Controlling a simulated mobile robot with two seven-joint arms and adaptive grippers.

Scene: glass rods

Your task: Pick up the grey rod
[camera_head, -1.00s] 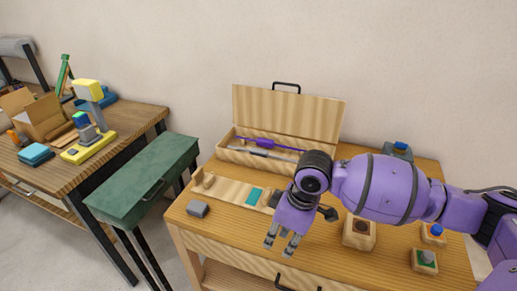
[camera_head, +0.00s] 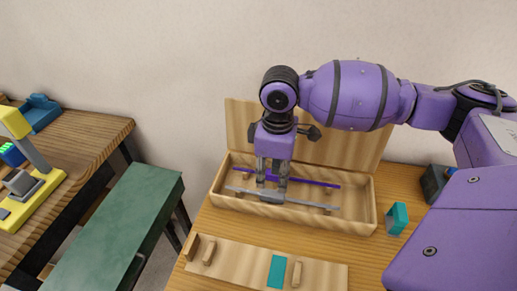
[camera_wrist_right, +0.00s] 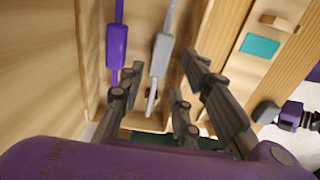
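The grey rod (camera_head: 305,202) lies across the front of an open wooden case (camera_head: 367,200), on small wooden supports. In the right wrist view the grey rod (camera_wrist_right: 161,56) has a thicker grey middle and shows between my finger groups. A purple rod (camera_head: 318,183) lies behind it, roughly parallel, and also shows in the wrist view (camera_wrist_right: 116,45). My right gripper (camera_head: 271,184) points down over the case at the rods' middle, fingers apart and empty. Its fingertips overlap the grey rod in the head view; I cannot tell whether they touch it.
The case's raised lid (camera_head: 240,125) stands behind the gripper. A wooden board (camera_head: 235,262) with a teal patch lies in front. A teal-and-grey block (camera_head: 396,218) stands to the right.

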